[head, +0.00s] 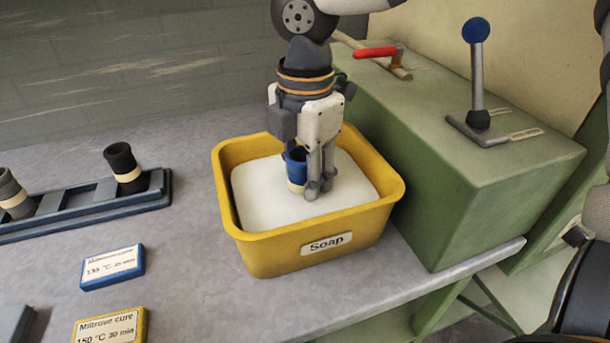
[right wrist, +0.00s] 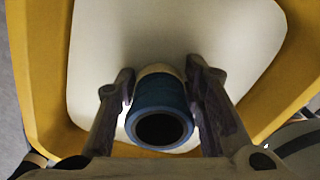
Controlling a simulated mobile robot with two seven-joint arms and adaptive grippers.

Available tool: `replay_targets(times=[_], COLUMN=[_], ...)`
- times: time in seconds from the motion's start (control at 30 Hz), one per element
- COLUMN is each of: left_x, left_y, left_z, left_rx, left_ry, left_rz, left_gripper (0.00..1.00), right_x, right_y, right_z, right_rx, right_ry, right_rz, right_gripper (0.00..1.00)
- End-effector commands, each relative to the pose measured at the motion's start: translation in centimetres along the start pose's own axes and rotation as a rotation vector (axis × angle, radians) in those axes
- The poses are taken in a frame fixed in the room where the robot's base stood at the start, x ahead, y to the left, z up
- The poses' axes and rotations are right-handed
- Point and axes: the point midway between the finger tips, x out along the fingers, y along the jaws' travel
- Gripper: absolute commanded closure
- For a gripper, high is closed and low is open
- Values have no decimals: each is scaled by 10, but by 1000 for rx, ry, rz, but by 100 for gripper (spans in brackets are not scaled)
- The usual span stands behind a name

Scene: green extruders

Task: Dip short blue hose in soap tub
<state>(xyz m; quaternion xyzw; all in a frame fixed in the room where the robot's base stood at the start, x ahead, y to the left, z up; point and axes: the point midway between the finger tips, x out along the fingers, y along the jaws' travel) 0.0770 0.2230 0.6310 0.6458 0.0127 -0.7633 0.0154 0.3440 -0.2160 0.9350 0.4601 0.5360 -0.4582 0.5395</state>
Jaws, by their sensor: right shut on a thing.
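The yellow soap tub (head: 258,256) stands on the grey bench and holds white soap (head: 262,205). Its yellow wall (right wrist: 22,70) also shows in the right wrist view. The short blue hose (head: 296,166) is upright over the white soap, its cream-banded lower end at the soap surface; I cannot tell how deep it sits. My right gripper (head: 314,190) points down into the tub and is shut on the hose. In the right wrist view the blue hose (right wrist: 160,112) sits between the two fingers, its open end facing the camera. My left gripper is not in view.
A green machine (head: 450,200) with a blue-knobbed lever (head: 476,70) and a red handle (head: 375,52) stands right of the tub. A dark rack (head: 80,205) with black hoses is at left. Blue (head: 112,267) and yellow (head: 108,328) labelled blocks lie in front. Bench between is clear.

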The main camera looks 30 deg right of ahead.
Motion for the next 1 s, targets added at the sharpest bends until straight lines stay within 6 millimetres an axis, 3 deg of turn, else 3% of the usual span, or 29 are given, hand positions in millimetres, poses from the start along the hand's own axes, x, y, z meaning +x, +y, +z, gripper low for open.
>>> replay_targets(times=[0.3, 0.5, 1.0], left_x=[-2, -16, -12], left_y=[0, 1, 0], left_z=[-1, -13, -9], left_rx=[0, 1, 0], left_ry=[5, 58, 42], left_rz=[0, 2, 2], left_gripper=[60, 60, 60], right_x=[-3, -32, -92], right_y=[0, 0, 1], right_z=[0, 0, 0], right_rx=[0, 0, 1], right_ry=[-1, -3, -2], right_rz=[3, 14, 3], right_gripper=[100, 100, 100])
